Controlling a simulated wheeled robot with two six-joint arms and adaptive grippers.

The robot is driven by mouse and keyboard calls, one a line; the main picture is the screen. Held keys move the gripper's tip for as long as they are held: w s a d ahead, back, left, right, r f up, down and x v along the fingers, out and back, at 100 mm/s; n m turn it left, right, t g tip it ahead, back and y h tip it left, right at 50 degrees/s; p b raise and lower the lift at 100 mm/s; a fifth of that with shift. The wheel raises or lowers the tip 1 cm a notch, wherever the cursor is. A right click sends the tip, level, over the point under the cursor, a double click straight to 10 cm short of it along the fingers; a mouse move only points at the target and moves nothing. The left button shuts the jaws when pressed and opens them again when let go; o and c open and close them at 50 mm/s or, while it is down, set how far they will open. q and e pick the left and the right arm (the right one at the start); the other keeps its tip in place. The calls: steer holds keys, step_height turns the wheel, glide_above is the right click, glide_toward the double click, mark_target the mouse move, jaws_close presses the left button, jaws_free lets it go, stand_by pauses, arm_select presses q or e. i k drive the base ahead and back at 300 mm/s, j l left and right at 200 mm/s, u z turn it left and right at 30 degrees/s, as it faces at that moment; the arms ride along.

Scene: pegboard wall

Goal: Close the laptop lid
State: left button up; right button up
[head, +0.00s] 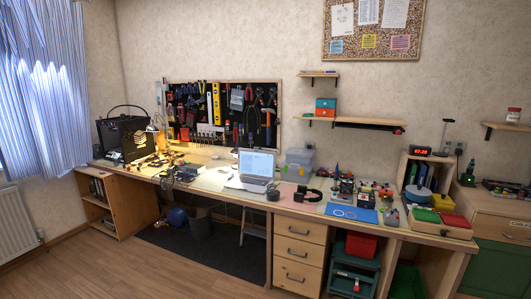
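The keyboard base is a thin strip in front of the screen, close to the bench's front edge. Neither of my grippers shows in the head view.
A pegboard with tools (222,112) hangs behind the bench. Small clutter covers the bench on both sides. The wooden floor (165,268) in front is clear at the left.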

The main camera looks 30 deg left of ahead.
mark_target(260, 164)
steer(key=i+j, duration=0.25)
steer(key=j, duration=0.25)
steer(key=i+j+u, duration=0.15)
steer(key=j, duration=0.3)
steer(key=i+j, duration=0.3)
steer(key=j, duration=0.15)
steer(key=i+j+u, duration=0.1)
steer(key=i+j, duration=0.2)
steer(key=j, duration=0.15)
